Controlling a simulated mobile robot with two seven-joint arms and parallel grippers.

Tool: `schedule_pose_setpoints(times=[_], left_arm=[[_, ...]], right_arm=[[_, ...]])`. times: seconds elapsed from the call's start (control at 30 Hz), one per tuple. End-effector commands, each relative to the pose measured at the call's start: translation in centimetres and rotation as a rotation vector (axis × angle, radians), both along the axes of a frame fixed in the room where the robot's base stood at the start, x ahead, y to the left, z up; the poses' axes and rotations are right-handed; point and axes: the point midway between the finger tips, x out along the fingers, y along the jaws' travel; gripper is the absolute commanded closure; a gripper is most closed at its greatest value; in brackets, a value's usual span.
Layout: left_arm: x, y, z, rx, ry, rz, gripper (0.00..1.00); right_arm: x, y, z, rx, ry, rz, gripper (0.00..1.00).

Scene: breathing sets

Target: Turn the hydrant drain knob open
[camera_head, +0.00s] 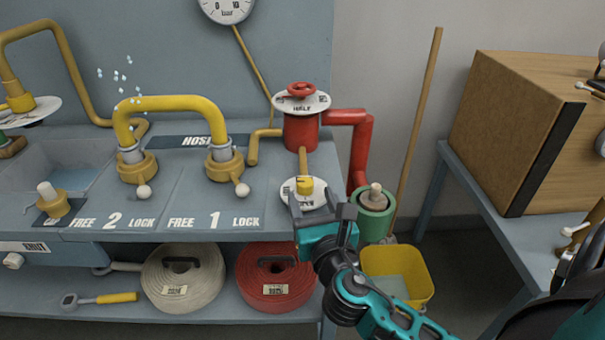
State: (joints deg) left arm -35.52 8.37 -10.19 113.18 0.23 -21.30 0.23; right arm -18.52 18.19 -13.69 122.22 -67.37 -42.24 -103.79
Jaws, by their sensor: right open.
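The red hydrant (301,131) stands at the right end of the blue-grey bench, with a red handwheel (301,90) above a white dial. A short tan pipe runs from it down to a small yellow knob (304,184) on a round white plate (317,193), which looks like the drain knob. The lettering on that plate is partly hidden by my gripper. My right gripper (322,208) is open, just in front of and below the yellow knob. Whether a finger touches the plate I cannot tell. My left gripper is not in view.
A green-collared outlet (375,214) is just right of the gripper, above a yellow bucket (412,262). A yellow hose pipe (171,104) arches over the bench at left. Rolled hoses lie on the shelf below. A wooden cabinet (522,125) stands at right.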

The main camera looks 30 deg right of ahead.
Motion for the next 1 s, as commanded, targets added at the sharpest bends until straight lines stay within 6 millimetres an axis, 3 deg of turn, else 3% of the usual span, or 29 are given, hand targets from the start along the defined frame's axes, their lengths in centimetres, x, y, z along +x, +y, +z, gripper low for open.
schedule_pose_setpoints(times=[0.2, 0.4, 0.83, 1.0], left_arm=[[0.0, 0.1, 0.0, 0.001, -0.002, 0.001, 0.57], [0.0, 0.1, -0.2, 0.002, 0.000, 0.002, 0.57], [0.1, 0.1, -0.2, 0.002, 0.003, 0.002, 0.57], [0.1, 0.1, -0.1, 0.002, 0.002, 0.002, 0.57]], right_arm=[[4.1, -1.5, 0.1, -0.001, -0.003, -0.001, 0.37], [6.5, -2.4, 0.0, 0.000, -0.001, -0.001, 0.37], [7.3, -2.7, 0.0, 0.001, 0.001, 0.000, 0.37], [7.3, -2.7, 0.0, 0.001, 0.001, 0.000, 0.52]])
